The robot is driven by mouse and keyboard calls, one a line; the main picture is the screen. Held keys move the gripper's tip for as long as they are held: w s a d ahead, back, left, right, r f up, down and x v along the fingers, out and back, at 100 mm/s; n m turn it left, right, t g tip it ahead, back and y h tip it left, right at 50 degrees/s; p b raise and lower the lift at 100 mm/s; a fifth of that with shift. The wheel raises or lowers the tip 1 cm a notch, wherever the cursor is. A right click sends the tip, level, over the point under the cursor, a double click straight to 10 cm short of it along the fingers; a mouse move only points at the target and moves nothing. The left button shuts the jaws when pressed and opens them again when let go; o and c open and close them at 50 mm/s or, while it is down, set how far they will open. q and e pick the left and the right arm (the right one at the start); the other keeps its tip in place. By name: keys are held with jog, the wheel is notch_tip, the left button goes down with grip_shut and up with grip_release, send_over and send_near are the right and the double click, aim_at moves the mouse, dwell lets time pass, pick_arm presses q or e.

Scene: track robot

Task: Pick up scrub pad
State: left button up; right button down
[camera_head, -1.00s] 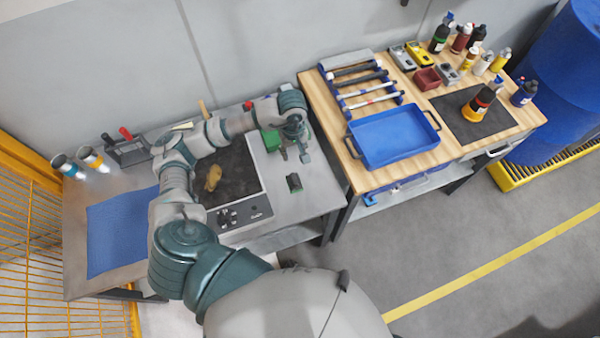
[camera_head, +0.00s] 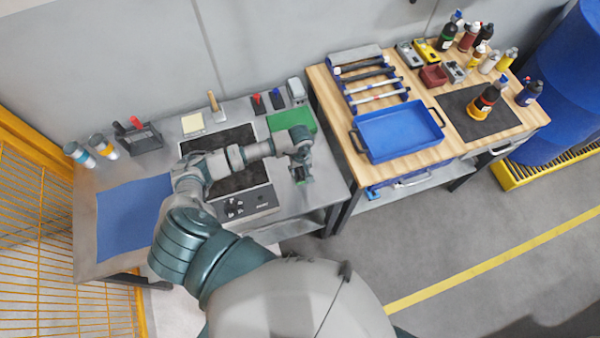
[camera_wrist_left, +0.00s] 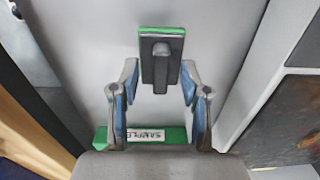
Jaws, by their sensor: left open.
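In the head view my left gripper (camera_head: 301,172) is over the right part of the grey bench and hides most of the pad. I cannot tell the exact height of the fingers above it. My right gripper is out of view.
A green labelled item (camera_head: 293,118) lies behind the gripper. A dark-topped station with knobs (camera_head: 245,207) is left of it. A blue mat (camera_head: 133,217) covers the bench's left. A wooden bench at right holds a blue tray (camera_head: 400,132).

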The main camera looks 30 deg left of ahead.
aim_at(300, 170)
pick_arm(q)
jog(key=shift+f, duration=0.1)
grip_shut()
notch_tip(300, 170, up, 10)
jog(key=shift+b, duration=0.4)
dwell(0.5)
